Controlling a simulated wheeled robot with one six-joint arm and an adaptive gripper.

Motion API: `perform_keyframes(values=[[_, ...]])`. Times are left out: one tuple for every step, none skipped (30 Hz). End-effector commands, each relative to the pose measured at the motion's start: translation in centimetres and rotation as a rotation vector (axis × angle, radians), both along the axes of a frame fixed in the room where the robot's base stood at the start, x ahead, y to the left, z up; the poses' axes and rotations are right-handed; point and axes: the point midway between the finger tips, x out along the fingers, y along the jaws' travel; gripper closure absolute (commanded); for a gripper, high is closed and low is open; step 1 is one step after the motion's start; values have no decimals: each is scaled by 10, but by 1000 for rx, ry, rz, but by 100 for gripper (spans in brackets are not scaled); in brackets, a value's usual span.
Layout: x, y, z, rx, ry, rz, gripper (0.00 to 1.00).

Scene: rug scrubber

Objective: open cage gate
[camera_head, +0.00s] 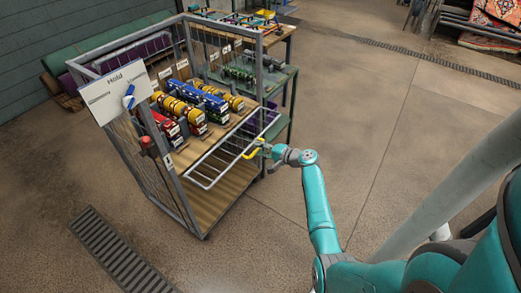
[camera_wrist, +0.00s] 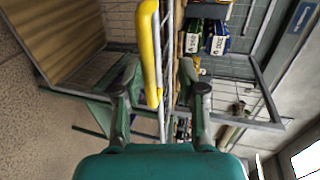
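The cage (camera_head: 184,200) is a grey metal frame with mesh sides. A pale gate frame (camera_head: 208,184) spans its lower front; whether it is ajar I cannot tell. A yellow handle (camera_head: 247,155) is on the gate frame. My gripper (camera_head: 264,149) is at this handle. In the wrist view the yellow handle (camera_wrist: 150,45) runs between the two fingers of my gripper (camera_wrist: 160,75). The fingers are apart, with a visible gap on the right of the handle. The left finger is close to the handle; contact is unclear.
Inside the cage, yellow, red and blue machines (camera_head: 203,102) stand on a wooden shelf. A white Hold sign (camera_head: 103,102) with a blue lever hangs on the left corner. A green table (camera_head: 279,75) stands behind right. A floor drain (camera_head: 110,250) is front left.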

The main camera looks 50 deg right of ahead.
Motion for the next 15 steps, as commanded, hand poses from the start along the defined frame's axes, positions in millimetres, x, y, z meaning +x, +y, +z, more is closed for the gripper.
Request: perform_keyframes(values=[[-2,-1,1,0,-1,-1,61],[-4,-1,1,0,-1,-1,61],[-7,-1,2,0,-1,-1,61],[-10,-1,3,0,-1,-1,61],[-14,-2,4,0,-1,-1,61],[-20,-2,6,-1,-1,-3,61],[-25,-3,7,0,-1,-4,61],[-30,-3,8,0,-1,-3,61],[-38,-4,10,0,-1,-4,61],[-44,-5,12,-1,-1,-4,61],[-50,-5,14,-1,0,-4,61],[-58,-5,16,0,-1,-4,61],[-64,-6,17,0,0,-4,61],[-69,-6,19,-1,-1,-4,61],[-77,-7,21,0,0,-3,61]])
